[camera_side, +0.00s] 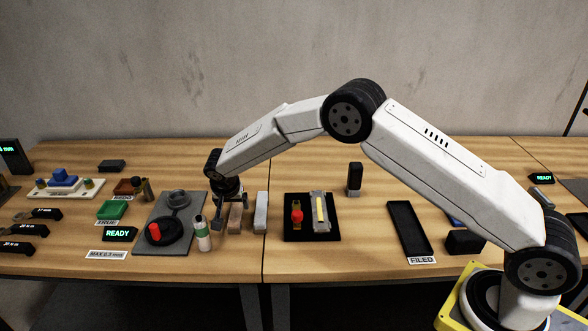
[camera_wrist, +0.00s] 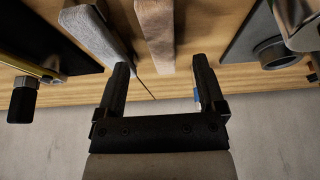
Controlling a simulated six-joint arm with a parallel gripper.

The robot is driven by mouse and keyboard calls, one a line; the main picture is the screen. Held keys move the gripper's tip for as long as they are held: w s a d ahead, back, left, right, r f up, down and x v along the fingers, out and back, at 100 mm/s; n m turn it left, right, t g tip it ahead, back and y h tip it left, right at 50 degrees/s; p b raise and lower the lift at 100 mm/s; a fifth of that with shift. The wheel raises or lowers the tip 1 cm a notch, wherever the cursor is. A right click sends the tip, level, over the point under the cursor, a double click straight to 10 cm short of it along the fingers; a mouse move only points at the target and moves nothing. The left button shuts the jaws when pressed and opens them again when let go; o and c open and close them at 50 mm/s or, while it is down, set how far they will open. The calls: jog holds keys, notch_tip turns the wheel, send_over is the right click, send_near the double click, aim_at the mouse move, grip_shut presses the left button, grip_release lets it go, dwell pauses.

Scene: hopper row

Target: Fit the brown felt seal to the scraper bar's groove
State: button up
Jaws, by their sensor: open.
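A brown fuzzy strip, which looks like the felt seal (camera_side: 235,217), lies on the table left of a light grey block (camera_side: 261,212). In the wrist view the brown strip (camera_wrist: 155,30) lies beyond the fingertips, in line with the gap between them. My gripper (camera_side: 228,203) is low near the strip; in the wrist view its fingers (camera_wrist: 160,64) are apart with nothing between them. A silver bar with a yellow stripe (camera_side: 320,212), perhaps the scraper bar, lies on a black tray (camera_side: 305,235). I cannot make out its groove.
A white-and-green bottle (camera_side: 202,234) stands left of the strip, beside a grey plate (camera_side: 180,247) with round black parts. The light grey block (camera_wrist: 97,28) lies close beside the strip. A dark upright block (camera_side: 354,178) stands behind the black tray. An empty black FILED tray (camera_side: 408,238) is farther right.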

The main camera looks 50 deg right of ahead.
aim_at(235, 212)
jog(key=shift+x, duration=2.2)
grip_shut()
